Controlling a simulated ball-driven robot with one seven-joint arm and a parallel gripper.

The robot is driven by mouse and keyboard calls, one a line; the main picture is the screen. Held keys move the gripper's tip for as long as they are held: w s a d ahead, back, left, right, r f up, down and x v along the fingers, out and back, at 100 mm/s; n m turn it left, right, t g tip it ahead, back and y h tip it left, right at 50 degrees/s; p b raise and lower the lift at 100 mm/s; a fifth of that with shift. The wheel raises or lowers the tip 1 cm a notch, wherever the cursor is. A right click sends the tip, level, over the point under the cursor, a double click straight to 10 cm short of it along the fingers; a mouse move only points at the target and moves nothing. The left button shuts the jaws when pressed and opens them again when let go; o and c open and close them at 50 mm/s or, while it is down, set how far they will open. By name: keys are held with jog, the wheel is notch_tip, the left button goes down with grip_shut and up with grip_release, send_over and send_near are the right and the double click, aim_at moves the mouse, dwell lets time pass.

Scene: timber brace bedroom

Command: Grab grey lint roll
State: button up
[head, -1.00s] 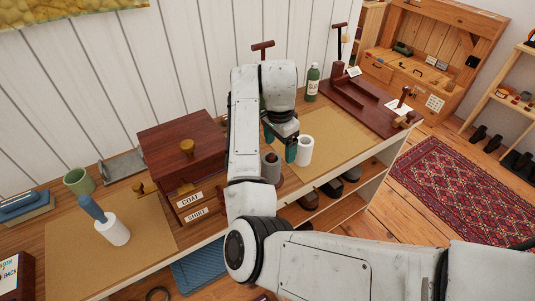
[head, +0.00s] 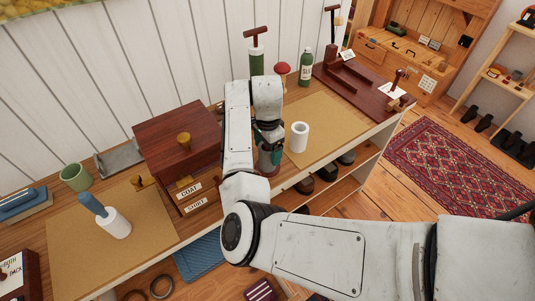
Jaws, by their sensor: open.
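The grey lint roll (head: 266,168) stands on the shelf top between the dark wooden box and the white roll, and is largely hidden behind my arm and gripper. My gripper (head: 271,157) is open and points down over the grey roll, with a teal finger showing at its right side. I cannot tell whether the fingers touch it. The white roll (head: 299,138) stands upright on the cork mat, to the right of my gripper and apart from it.
The dark wooden box (head: 180,140) with drawers stands close on the left. A green bottle (head: 305,68), a red-topped item (head: 282,71) and a dark wooden stand (head: 365,100) are behind. A white roll with a blue handle (head: 115,222) stands on the left mat. The right cork mat (head: 335,118) has free room.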

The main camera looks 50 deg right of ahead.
jog(key=shift+f, duration=0.85)
jog(key=shift+c, duration=0.2)
jog(key=c, duration=1)
jog(key=shift+r, duration=0.1)
